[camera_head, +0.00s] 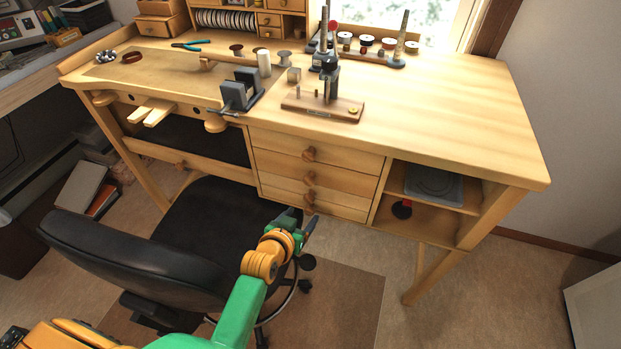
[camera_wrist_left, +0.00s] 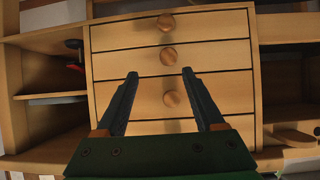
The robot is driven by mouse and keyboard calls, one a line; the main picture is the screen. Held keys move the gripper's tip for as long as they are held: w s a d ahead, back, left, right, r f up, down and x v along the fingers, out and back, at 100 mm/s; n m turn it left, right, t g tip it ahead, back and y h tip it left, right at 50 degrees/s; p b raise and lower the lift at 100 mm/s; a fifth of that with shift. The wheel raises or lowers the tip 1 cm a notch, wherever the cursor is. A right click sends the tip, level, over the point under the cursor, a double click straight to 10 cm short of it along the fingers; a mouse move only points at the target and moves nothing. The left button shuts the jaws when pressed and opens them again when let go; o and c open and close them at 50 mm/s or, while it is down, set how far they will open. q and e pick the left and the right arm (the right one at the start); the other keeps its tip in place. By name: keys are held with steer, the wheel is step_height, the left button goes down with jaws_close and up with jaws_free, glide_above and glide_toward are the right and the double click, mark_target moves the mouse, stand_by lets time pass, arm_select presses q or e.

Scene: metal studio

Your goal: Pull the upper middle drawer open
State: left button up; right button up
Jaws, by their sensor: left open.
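The wooden drawer stack (camera_head: 275,138) sits under the bench top, with round knobs down its front; all its drawers look shut. The upper middle drawer (camera_head: 345,180) has its knob (camera_head: 309,178) at the centre. My left gripper (camera_head: 300,220) is open and empty, in front of and below the stack in the head view. The left wrist view looks inverted. There the two dark fingers (camera_wrist_left: 156,78) point at the drawer fronts, and a round knob (camera_wrist_left: 171,99) shows between them, apart from both. A lower knob there is partly hidden by shadow and the gripper.
The black office chair (camera_head: 130,255) stands left of and close beside my left arm. An open shelf compartment (camera_head: 425,215) with a grey box (camera_head: 434,184) is right of the drawers. Bench leg (camera_head: 418,280) stands below it.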

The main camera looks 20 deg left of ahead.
arm_select(q)
steer(key=t, duration=0.2)
glide_toward(308, 182)
steer(key=w, duration=0.2)
steer(key=x, duration=0.2)
steer(key=b+x, duration=0.1)
steer(key=x, duration=0.1)
steer(key=b+x, duration=0.1)
steer(key=x, duration=0.2)
steer(key=shift+f, duration=0.35)
steer(key=shift+r, duration=0.1)
jaws_close()
